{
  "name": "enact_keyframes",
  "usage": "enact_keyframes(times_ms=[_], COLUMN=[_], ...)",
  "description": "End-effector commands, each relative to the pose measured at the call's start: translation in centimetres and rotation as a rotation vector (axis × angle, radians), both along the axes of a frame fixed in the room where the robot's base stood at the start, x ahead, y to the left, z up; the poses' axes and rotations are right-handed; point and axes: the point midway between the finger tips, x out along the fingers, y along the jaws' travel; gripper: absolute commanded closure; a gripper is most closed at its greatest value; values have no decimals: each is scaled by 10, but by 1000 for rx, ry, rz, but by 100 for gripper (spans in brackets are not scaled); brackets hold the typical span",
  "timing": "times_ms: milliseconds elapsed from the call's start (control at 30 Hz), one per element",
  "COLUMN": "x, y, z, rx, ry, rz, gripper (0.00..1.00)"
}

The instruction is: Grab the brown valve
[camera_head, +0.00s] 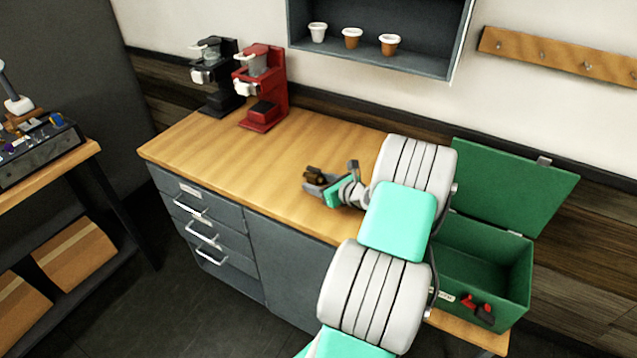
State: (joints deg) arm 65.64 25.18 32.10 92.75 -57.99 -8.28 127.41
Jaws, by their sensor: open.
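The brown valve (314,174) is a small dark brown piece on the wooden counter, near the counter's middle. My gripper (329,178) is open and low over the counter, reaching in from the right. The valve shows at the gripper's far left side, close to the fingertips. I cannot tell whether a finger touches it or whether it lies fully between the fingers. My arm covers the right part of the counter.
A red brewer (263,90) and a black brewer (216,80) stand at the counter's back left. An open green box (487,255) is at the right. A shelf (372,55) with several cups hangs above. The counter (225,150) left of my gripper is clear.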

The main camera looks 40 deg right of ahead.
Motion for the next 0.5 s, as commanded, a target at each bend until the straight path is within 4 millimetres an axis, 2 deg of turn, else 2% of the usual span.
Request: enact_keyframes(times_ms=[67,500], x=[0,0], y=[0,0], z=[0,0], rx=[0,-1], ry=[0,0], rz=[0,0], gripper=[48,84])
